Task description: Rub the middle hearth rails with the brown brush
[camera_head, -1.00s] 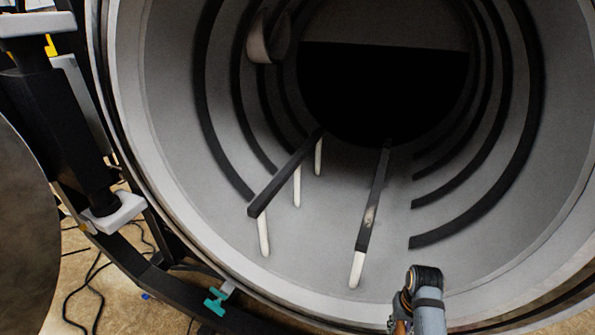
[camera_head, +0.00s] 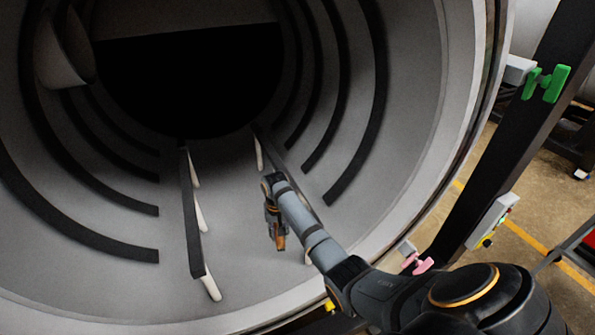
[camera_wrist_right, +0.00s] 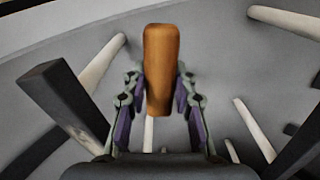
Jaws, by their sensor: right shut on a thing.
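My right gripper (camera_head: 277,230) is inside the furnace chamber, shut on the brown brush (camera_head: 281,243). In the right wrist view, its orange-brown handle (camera_wrist_right: 158,65) stands between the purple finger pads; no bristles can be made out. Two dark hearth rails run into the chamber on white posts. The left rail (camera_head: 193,225) is in plain sight. The right rail (camera_head: 264,143) is partly hidden behind my right arm. The gripper is between the two rails in the head view; whether the brush touches either cannot be told. My left gripper is out of view.
The round grey chamber wall (camera_head: 410,150) carries dark curved bands. A curved pale piece (camera_head: 62,55) hangs at upper left. Outside at right are a dark post with a green clamp (camera_head: 546,83), a pink clamp (camera_head: 418,264) and a control box (camera_head: 492,222).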

